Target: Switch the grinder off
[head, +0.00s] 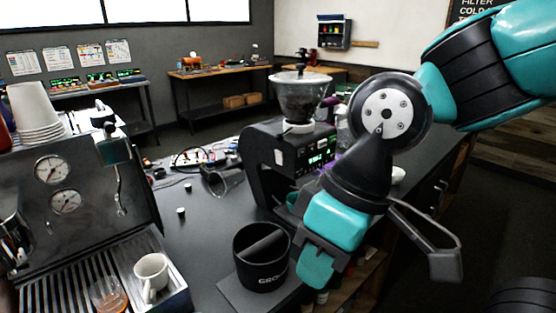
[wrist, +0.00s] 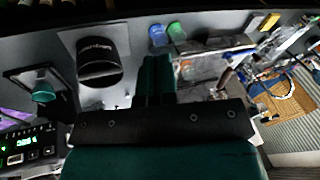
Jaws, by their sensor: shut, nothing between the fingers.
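The grinder (head: 262,150) is a black machine with a clear hopper (head: 304,98) on top, at the middle of the counter in the head view. Its front panel (head: 318,158) shows lit green digits. In the wrist view the lit grinder panel (wrist: 28,144) is at the lower left, with small buttons beside the digits. I cannot make out which control is the power switch. My gripper (head: 314,272) is shut and empty, in front of the grinder and right of the knock box. Its teal fingers (wrist: 155,75) lie together in the wrist view, apart from the panel.
A black knock box (head: 262,262) stands on the counter; it also shows in the wrist view (wrist: 99,68). The espresso machine (head: 85,175) is at the left, with a white cup (head: 151,272) on its drip tray. Small parts lie on the counter behind. A dark floor lies right.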

